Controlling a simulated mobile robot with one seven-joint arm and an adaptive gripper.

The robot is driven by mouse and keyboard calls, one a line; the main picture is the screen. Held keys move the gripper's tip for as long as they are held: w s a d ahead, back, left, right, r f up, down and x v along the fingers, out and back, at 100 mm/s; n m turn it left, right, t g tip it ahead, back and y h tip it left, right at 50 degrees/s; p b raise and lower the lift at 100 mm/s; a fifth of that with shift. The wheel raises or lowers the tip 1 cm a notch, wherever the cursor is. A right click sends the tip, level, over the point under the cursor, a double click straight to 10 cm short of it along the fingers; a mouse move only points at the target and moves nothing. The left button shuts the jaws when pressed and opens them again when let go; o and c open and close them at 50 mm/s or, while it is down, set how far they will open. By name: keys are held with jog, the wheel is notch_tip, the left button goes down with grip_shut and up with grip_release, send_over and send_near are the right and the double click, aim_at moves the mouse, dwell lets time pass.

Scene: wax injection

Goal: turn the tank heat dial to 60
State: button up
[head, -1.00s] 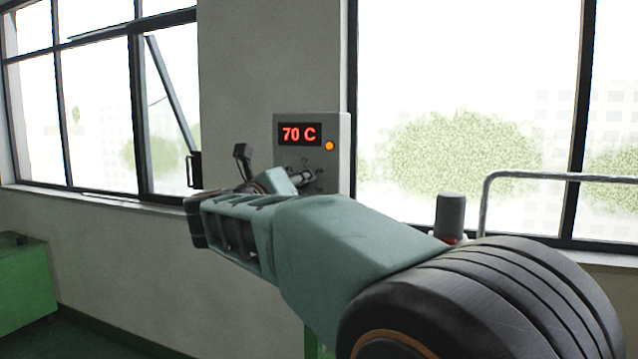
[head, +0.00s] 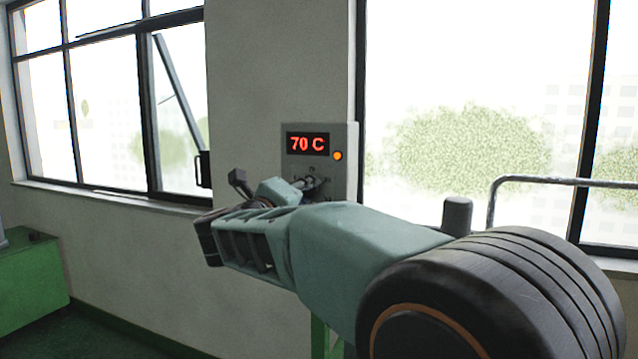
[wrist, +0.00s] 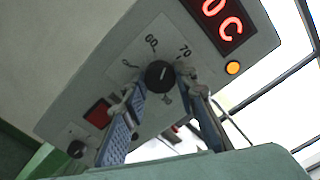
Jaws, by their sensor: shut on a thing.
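The tank heat dial (wrist: 160,76) is a round black knob on a grey control box (head: 346,160), with printed marks 60 and 70 above it in the wrist view. My gripper (wrist: 160,82) has one fingertip on each side of the knob and is shut on it. I cannot make out where the knob's pointer sits. The red display (head: 307,144) reads 70 C. In the head view my gripper (head: 312,184) reaches the lower part of the box, and the dial is mostly hidden there.
An orange lamp (head: 337,156) glows beside the display. A red square (wrist: 98,114) and a smaller black knob (wrist: 77,149) are lower on the panel. Windows flank the wall. A green cabinet (head: 30,285) stands at left, and a metal rail (head: 560,180) at right.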

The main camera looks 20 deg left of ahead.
jog(key=shift+n+p, duration=2.15)
jog(key=shift+n, duration=1.15)
jog(key=o, duration=1.2)
jog(key=shift+c, duration=0.2)
jog(key=shift+s, duration=0.1)
jog(key=s, duration=1.1)
jog(key=shift+s+a, duration=0.4)
jog(key=shift+a, duration=0.05)
